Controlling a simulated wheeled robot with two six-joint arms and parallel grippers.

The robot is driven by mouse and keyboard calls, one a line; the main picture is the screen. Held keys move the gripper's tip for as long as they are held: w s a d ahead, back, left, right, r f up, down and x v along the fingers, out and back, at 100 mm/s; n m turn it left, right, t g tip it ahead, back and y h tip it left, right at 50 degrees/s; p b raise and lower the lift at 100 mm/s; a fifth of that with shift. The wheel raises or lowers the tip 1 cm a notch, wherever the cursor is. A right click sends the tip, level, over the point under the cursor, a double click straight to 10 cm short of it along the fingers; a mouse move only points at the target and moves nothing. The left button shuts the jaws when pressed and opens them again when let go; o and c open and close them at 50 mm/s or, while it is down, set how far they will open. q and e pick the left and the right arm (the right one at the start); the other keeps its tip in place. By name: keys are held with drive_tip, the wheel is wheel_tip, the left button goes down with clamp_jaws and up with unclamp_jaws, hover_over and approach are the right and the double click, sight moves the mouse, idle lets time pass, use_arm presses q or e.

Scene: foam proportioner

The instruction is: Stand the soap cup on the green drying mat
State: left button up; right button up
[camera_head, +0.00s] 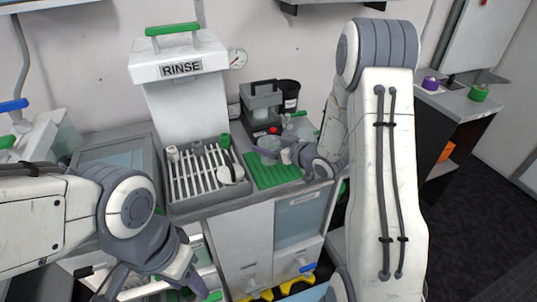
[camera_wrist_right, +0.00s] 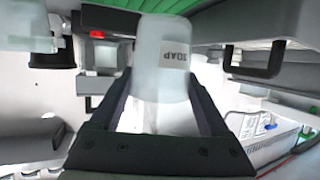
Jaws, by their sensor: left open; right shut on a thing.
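The soap cup (camera_wrist_right: 165,60) is a pale, translucent cup with a label that reads SOAP upside down in the right wrist view. It also shows at the back of the mat in the head view (camera_head: 267,147). My right gripper (camera_head: 284,152) is shut on the cup, with one finger on each side in the wrist view (camera_wrist_right: 165,95). The green drying mat (camera_head: 277,176) lies on the counter, below the cup. I cannot tell whether the cup's base touches it. My left gripper (camera_head: 160,284) is open and low at the front left, away from the cup.
A grey slotted rack (camera_head: 203,180) with several upright items and a white round piece stands left of the mat. The white RINSE tank (camera_head: 181,68) is behind the rack. A dark dispenser (camera_head: 262,104) and black tub (camera_head: 288,94) stand behind the mat. The mat's front is clear.

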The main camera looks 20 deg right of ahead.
drive_tip(key=shift+f, duration=2)
drive_tip(key=shift+f, duration=0.2)
drive_tip(key=o, duration=1.2)
drive_tip(key=shift+r, duration=0.1)
